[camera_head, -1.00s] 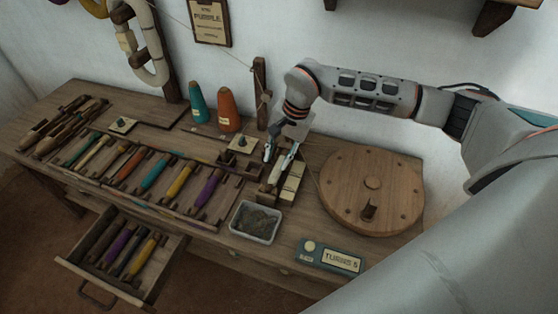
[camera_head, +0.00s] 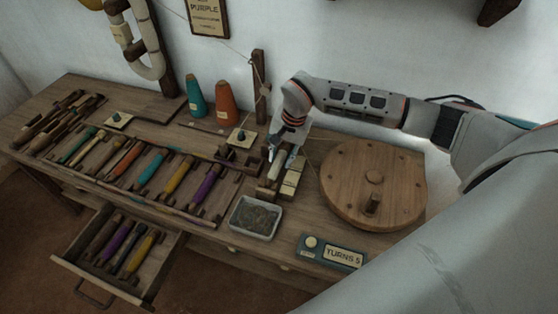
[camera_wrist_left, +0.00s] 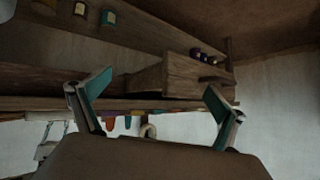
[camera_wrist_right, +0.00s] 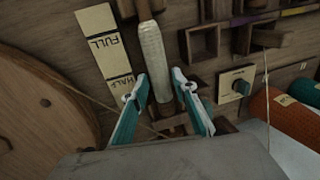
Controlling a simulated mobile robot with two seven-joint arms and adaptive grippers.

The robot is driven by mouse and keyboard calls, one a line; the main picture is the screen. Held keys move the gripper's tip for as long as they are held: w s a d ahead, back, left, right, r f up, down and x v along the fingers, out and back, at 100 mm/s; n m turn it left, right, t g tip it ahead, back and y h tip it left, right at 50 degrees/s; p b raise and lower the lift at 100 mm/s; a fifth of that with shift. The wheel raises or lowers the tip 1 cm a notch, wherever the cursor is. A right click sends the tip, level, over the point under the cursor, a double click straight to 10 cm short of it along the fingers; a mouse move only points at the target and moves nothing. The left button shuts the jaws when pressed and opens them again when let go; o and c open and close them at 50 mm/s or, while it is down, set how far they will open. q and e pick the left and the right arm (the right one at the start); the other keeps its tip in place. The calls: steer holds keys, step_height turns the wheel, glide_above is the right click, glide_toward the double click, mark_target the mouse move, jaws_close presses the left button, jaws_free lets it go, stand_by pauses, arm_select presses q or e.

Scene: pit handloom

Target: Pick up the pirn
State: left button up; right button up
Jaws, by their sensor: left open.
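A cream-wound pirn (camera_wrist_right: 153,55) lies between dark wooden supports; it also shows in the head view (camera_head: 277,166), partly covered by my right gripper. My right gripper (camera_head: 280,157) is over its far end. In the right wrist view its fingers (camera_wrist_right: 160,82) stand open on either side of the pirn's near end, with narrow gaps.
A gauge block marked FULL and HALF (camera_wrist_right: 104,45) sits beside the pirn. A round wooden wheel (camera_head: 345,185), a metal tray (camera_head: 254,218) and a TURNS 5 box (camera_head: 333,252) are close by. Coloured pirns fill a rack (camera_head: 150,200) and an open drawer (camera_head: 144,292). Two thread cones stand behind.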

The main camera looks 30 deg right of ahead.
steer(key=shift+r, duration=0.1)
jaws_close()
